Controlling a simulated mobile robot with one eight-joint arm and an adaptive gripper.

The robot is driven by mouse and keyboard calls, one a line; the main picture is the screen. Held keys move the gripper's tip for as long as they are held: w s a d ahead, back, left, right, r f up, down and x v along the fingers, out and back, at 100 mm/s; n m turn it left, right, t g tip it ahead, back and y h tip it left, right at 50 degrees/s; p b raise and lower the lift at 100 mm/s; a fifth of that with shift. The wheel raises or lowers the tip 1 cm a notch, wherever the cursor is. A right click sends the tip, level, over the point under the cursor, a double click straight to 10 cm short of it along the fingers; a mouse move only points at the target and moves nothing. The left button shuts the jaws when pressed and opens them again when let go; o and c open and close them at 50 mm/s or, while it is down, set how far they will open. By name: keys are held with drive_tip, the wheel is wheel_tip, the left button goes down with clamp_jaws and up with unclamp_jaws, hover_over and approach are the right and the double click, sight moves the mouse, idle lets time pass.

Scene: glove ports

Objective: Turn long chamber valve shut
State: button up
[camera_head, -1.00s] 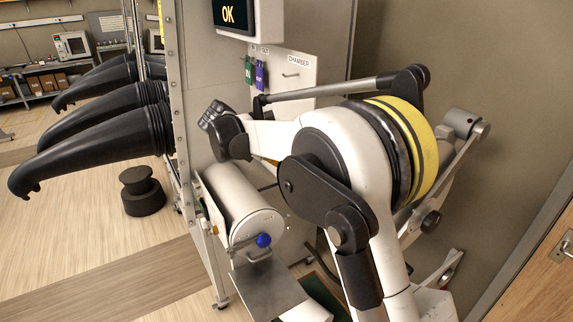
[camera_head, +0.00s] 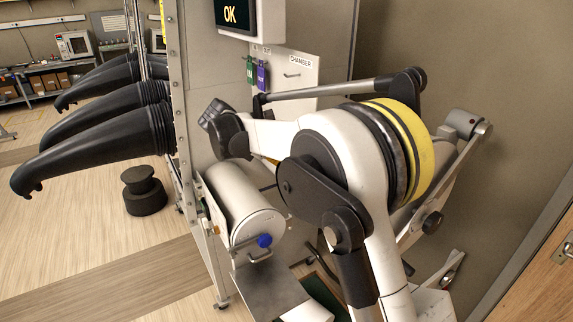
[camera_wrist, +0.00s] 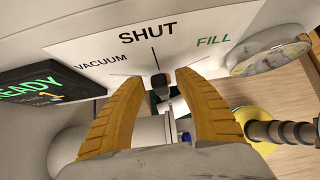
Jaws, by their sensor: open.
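In the wrist view a white label plate (camera_wrist: 210,42) carries the words VACUUM at left, SHUT in the middle and FILL at right, with thin marks under them. A dark valve handle (camera_wrist: 160,84) sticks out below the SHUT mark; which mark it points at I cannot tell. My gripper (camera_wrist: 158,79) is open, with its two orange fingers either side of the handle and the tips close to the plate. I cannot tell whether they touch the handle. In the head view my arm hides the valve and the fingers.
A dark screen reading READY (camera_wrist: 45,88) is at left in the wrist view. A round metal disc (camera_wrist: 270,50) is at right. Black gloves (camera_head: 110,125) project at left.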

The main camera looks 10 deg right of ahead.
drive_tip(key=v, duration=1.1)
drive_tip(key=shift+a+r, duration=0.25)
drive_tip(key=shift+r, duration=0.05)
drive_tip(key=shift+s, duration=0.1)
drive_tip(key=s+d+f+m+y+b, duration=0.3)
drive_tip(key=s+d+f+m+b, duration=0.3)
drive_tip(key=s, duration=0.3)
drive_tip(key=s+d+f+m+t+y+b, duration=0.2)
drive_tip(key=s+f+m+b, duration=0.3)
drive_tip(key=s+f, duration=0.6)
drive_tip(key=s+d+f+m+t+y+b, duration=0.1)
drive_tip(key=s+f+m+t+y+b, duration=0.1)
drive_tip(key=s+f+m+b, duration=0.4)
drive_tip(key=s+f+m+y, duration=0.1)
drive_tip(key=s+f+m, duration=0.3)
drive_tip(key=s+f, duration=0.1)
drive_tip(key=shift+s+d+m+y, duration=0.3)
drive_tip(key=shift+s+d, duration=0.1)
drive_tip(key=shift+s, duration=0.25)
